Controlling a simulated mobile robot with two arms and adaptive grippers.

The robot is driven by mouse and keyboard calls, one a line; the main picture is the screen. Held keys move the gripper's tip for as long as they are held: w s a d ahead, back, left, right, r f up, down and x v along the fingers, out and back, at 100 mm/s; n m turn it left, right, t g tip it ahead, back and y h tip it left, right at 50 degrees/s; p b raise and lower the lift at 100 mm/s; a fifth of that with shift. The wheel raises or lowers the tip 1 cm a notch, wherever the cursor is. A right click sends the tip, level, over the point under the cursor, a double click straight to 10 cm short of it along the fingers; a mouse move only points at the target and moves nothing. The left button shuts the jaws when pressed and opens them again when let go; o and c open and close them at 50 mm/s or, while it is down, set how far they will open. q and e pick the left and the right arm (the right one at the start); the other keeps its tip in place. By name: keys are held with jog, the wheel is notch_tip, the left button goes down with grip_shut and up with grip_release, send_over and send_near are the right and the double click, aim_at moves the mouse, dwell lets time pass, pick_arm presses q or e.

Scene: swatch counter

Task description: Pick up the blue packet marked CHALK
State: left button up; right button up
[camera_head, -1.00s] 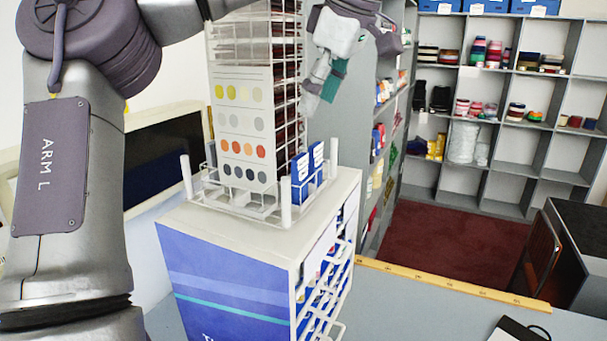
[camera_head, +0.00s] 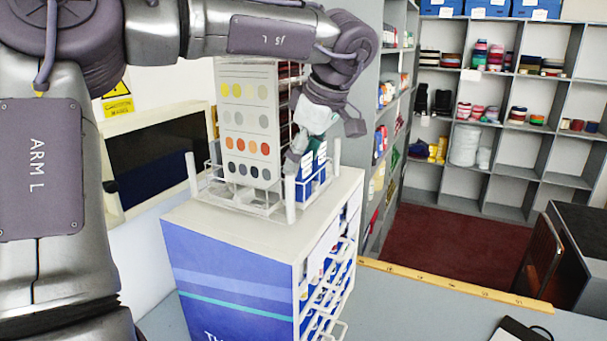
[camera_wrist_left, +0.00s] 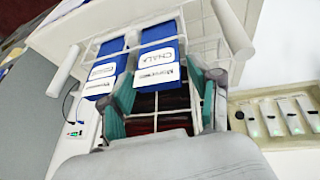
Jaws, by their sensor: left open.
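The blue packet marked CHALK (camera_wrist_left: 158,54) stands in a white wire rack, with a white label below its name in the left wrist view. In the head view it is the left of two blue packets (camera_head: 303,190), partly covered by my gripper. My left gripper (camera_wrist_left: 158,92) is open, its teal-padded fingers on either side of the CHALK packet's near end. I cannot tell whether they touch it. In the head view the left gripper (camera_head: 297,158) is right at the top of the packets. My right gripper is not in view.
A second blue packet (camera_wrist_left: 105,68) stands close beside it, near one finger. White wire bars and posts (camera_head: 290,200) surround the packets. A swatch card (camera_head: 249,125) stands to the left on the white cabinet (camera_head: 235,228). Grey shelves (camera_head: 412,155) stand behind.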

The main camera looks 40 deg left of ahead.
pick_arm(q)
jog(key=c, duration=0.7)
jog(key=shift+c, duration=0.2)
